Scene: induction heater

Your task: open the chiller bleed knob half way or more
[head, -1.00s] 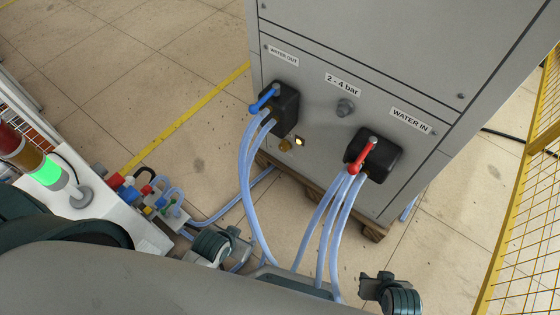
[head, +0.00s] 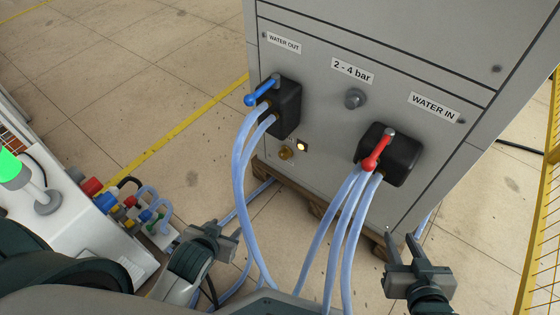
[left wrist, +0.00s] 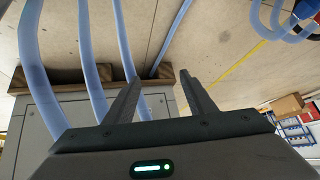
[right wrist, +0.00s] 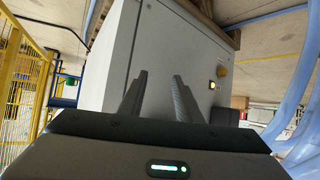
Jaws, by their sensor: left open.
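The grey chiller cabinet (head: 330,125) stands ahead. A grey round knob (head: 355,98) sits under its "2 - 4 bar" label, and a small brass knob (head: 286,153) sits low beside a lit indicator (head: 302,146). No label names the bleed knob. The brass knob also shows in the right wrist view (right wrist: 223,70). My left gripper (head: 225,234) is open and empty, low and left of the hoses. My right gripper (head: 400,242) is open and empty, below the water-in block. Neither touches a knob.
A blue lever (head: 262,91) is on the water-out block and a red lever (head: 376,152) on the water-in block (head: 402,160). Blue hoses (head: 240,180) hang between my grippers. A white bench with fittings (head: 85,235) is left; a yellow fence (head: 540,220) is right.

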